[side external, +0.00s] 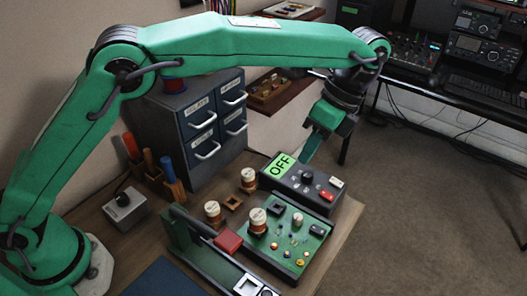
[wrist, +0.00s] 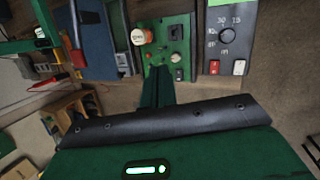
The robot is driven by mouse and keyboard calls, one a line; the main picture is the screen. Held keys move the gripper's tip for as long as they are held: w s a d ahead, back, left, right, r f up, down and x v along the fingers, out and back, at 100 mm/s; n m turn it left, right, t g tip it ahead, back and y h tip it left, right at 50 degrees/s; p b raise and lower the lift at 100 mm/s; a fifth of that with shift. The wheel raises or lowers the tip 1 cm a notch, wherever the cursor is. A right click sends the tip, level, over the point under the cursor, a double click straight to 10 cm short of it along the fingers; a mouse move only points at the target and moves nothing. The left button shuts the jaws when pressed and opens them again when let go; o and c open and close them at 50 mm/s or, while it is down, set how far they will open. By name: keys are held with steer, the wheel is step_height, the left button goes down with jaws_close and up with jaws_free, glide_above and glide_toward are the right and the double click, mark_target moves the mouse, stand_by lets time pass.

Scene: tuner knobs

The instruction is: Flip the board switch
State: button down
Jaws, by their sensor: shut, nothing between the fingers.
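The green circuit board (side external: 262,245) lies on the bench, with a small black rocker switch (side external: 317,230) near its right corner. In the wrist view the board (wrist: 184,22) is ahead, and its black switch (wrist: 179,74) sits just right of and beyond my fingertips. My gripper (side external: 305,158) is shut and empty. In the side view it hangs above the bench behind the grey control box. In the wrist view the closed green fingers (wrist: 157,80) point at the board's near edge. I cannot tell the switch's position.
The grey control box (side external: 270,186), showing OFF, stands beside the board with a black knob (side external: 307,176), a red switch (side external: 326,194) and a white switch (side external: 337,182). Copper spools (side external: 213,211) stand nearby. A drawer cabinet (side external: 185,125) stands behind. Open floor lies to the right.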

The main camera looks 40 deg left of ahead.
mark_target(324, 230)
steer(key=s+d+f+m+y, duration=0.1)
steer(key=d+f+m, duration=0.2)
steer(key=d+f, duration=0.2)
steer(key=shift+s+d+f+g, duration=0.25)
steer(key=shift+s+d+g, duration=0.1)
steer(key=shift+s+g, duration=0.05)
steer(key=shift+f, duration=0.1)
steer(key=shift+d+f, duration=0.2)
steer(key=shift+f, duration=1.2)
steer(key=shift+d+f, duration=0.2)
steer(key=shift+f, duration=1.25)
steer(key=shift+d+f, duration=0.2)
steer(key=shift+f, duration=1.2)
steer(key=shift+d+f, duration=0.1)
steer(key=shift+f, duration=0.6)
steer(key=shift+r, duration=0.15)
steer(key=shift+r, duration=0.6)
steer(key=shift+r, duration=0.15)
stand_by(0.3)
steer(key=shift+a+r, duration=0.25)
steer(key=shift+r, duration=0.9)
steer(key=shift+a+r, duration=0.2)
steer(key=shift+r, duration=0.95)
